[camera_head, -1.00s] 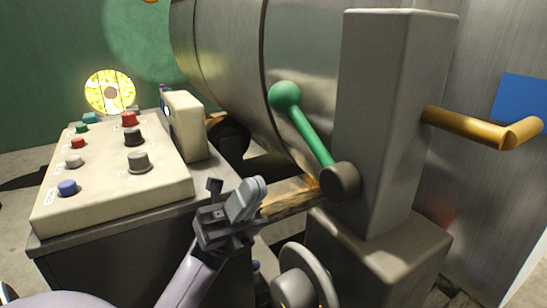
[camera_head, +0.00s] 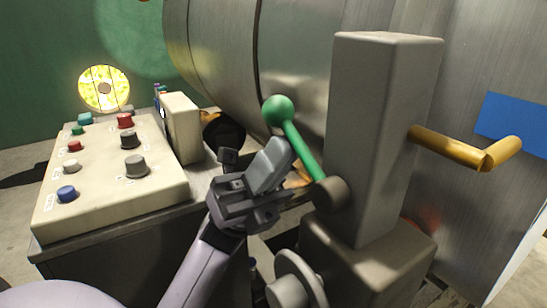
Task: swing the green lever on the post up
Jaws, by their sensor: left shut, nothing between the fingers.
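The green lever (camera_head: 303,150) has a round green knob (camera_head: 278,110) at its upper left end. It runs down to a dark round pivot (camera_head: 331,194) on the left side of the grey post (camera_head: 380,130), so it slants up and to the left. My left gripper (camera_head: 271,152) is shut and empty. Its fingertips are just left of the lever's rod, below the knob, and overlap the rod's edge in the picture. I cannot tell whether they touch it. My right gripper is not in view.
A control panel (camera_head: 110,190) with several coloured buttons and knobs stands at the left. A large metal drum (camera_head: 220,60) is behind the lever. A yellow handle (camera_head: 460,148) sticks out to the right of the post. A grey wheel (camera_head: 297,280) sits low in front.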

